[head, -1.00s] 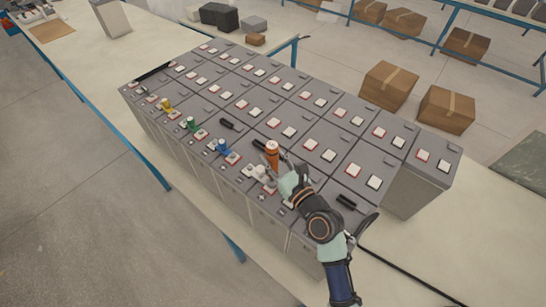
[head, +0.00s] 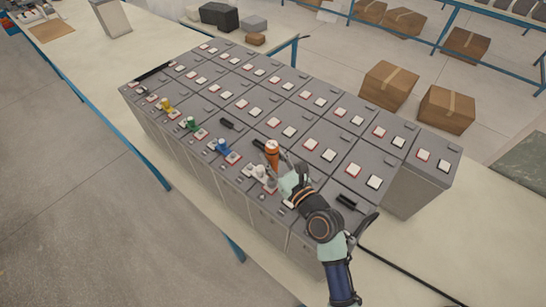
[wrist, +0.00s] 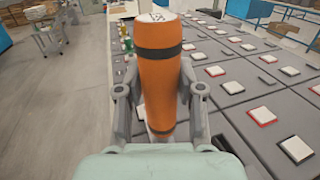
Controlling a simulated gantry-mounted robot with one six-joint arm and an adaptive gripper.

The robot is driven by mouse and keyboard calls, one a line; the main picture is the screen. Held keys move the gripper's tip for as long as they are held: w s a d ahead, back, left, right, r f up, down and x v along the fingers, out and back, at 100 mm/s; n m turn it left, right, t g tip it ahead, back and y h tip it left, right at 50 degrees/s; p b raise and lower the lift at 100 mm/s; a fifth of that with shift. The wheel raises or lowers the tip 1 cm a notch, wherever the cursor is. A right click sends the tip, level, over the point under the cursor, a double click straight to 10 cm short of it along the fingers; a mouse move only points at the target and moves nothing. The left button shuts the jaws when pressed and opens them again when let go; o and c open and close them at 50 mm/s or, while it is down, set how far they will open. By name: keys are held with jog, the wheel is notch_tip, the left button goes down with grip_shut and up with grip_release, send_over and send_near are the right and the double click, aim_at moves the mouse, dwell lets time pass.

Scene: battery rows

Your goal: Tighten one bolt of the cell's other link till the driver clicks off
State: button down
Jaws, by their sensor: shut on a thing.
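My gripper (head: 272,165) is shut on an orange driver (head: 272,149) with dark bands, held upright over the front row of grey battery cells. In the wrist view the driver (wrist: 158,75) stands between both fingers of my gripper (wrist: 158,100). The driver's lower tip is hidden behind the gripper, so I cannot tell whether it touches a bolt. A blue piece (head: 224,146), a green piece (head: 191,124) and a yellow piece (head: 167,105) stand on the front row to the left. The link and its bolts are too small to make out.
Grey cells with red-edged and white square terminals (head: 375,182) fill the block. Black handles (head: 346,202) lie on some cells. Cardboard boxes (head: 388,85) stand on the floor behind.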

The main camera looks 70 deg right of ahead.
aim_at(276, 151)
jog(key=shift+f, duration=0.25)
notch_tip(276, 151, up, 6)
jog(key=p, duration=0.6)
jog(key=shift+f, duration=0.3)
